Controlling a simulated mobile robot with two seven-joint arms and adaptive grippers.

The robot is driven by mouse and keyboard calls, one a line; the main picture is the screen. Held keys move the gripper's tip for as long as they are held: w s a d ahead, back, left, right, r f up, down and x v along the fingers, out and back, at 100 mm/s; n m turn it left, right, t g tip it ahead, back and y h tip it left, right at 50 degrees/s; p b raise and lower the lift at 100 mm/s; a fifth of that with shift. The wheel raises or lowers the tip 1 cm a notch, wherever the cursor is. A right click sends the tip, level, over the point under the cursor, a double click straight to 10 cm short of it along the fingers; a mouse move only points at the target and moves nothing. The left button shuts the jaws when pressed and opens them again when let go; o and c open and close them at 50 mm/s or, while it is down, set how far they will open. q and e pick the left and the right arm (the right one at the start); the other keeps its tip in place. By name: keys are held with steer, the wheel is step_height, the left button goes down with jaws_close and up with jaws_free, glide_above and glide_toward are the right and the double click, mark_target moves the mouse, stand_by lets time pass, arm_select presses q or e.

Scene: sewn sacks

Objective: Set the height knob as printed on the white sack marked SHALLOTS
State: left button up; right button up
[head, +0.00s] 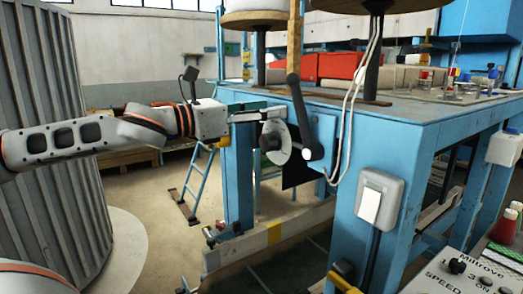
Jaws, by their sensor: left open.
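My left gripper (262,111) reaches in from the left and is open, just left of a black crank lever (297,100) on the blue machine. A pale round disc (282,153) with a dark hub (268,142) sits just below the gripper; I cannot tell whether the fingers touch anything. A black knob (457,266) is on the control panel (480,275) at bottom right, near the print SPEED. I cannot make out which knob is for height. No white sack marked SHALLOTS can be made out. My right gripper is not in view.
The blue machine table (400,108) fills the right side, with a white switch box (380,200) on its leg. White cables (353,100) hang beside the lever. A low beam (270,238) crosses below. A ribbed grey cylinder (50,200) stands left. Open floor lies between.

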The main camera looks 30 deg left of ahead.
arm_select(q)
steer(key=s+f+n+b, duration=0.1)
steer(key=n, duration=0.5)
steer(key=n+y+b, duration=0.1)
steer(key=n+b, duration=0.6)
steer(key=n, duration=2.4)
glide_toward(263, 144)
steer(key=w, duration=0.2)
steer(key=w+d+p, duration=0.1)
steer(key=w+d, duration=0.1)
steer(key=w, duration=0.1)
steer(key=shift+d, duration=0.2)
steer(key=shift+w+d, duration=0.2)
steer(key=shift+w, duration=0.35)
steer(key=shift+w+f, duration=0.2)
steer(key=shift+w, duration=0.25)
steer(key=shift+w+d, duration=0.25)
steer(key=shift+w, duration=0.1)
steer(key=shift+w+d+r+b, duration=0.1)
steer(key=shift+w+d+b, duration=0.15)
steer(key=shift+w, duration=0.25)
